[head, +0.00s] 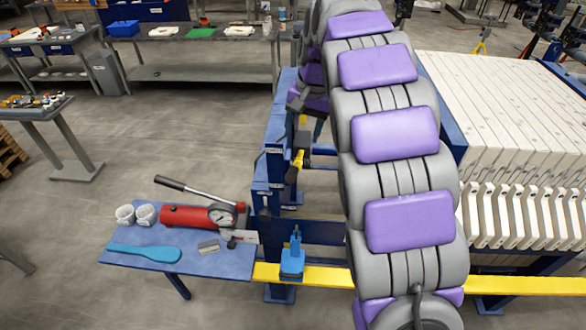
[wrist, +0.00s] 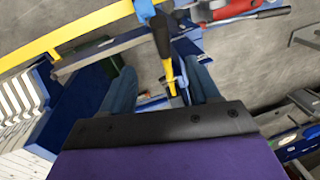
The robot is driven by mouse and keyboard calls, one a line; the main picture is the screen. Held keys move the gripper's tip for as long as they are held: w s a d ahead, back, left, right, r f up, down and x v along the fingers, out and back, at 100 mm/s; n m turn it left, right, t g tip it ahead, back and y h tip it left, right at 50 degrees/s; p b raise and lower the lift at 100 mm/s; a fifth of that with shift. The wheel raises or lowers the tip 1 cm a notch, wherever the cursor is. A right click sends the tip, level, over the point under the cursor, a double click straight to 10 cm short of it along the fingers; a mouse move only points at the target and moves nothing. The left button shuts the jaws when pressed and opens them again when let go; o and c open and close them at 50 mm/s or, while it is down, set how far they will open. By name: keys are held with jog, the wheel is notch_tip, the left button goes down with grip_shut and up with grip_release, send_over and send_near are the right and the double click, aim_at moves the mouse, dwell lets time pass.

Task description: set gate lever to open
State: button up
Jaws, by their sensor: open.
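A yellow lever with a black end, which looks like the gate lever, stands at the blue press frame in the head view (head: 298,160). It also shows in the wrist view (wrist: 163,45), its black end toward the top and its yellow part running down between my fingers in the picture. My gripper (wrist: 163,88) is open, with one blue-grey finger on each side of the lever. I cannot tell how deep the lever sits between the fingers, and no contact shows. In the head view my purple-padded arm hides most of the gripper. The lever's base is partly hidden.
A blue shelf (head: 215,262) holds a red hand pump (head: 190,216) with a gauge, a light-blue paddle (head: 145,252) and two white rolls. A blue fitting (head: 292,260) sits on the yellow rail (head: 325,275). White filter plates (head: 510,105) stand at right.

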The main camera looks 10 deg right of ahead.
aim_at(292, 171)
jog(key=a+f, duration=0.1)
jog(key=f, duration=0.4)
jog(key=f+p, duration=0.1)
jog(key=f, duration=0.5)
jog(key=w+a+f+p, duration=0.1)
jog(key=f, duration=0.5)
jog(key=shift+a, duration=0.35)
jog(key=shift+c, duration=0.2)
jog(key=shift+r, duration=0.1)
grip_shut()
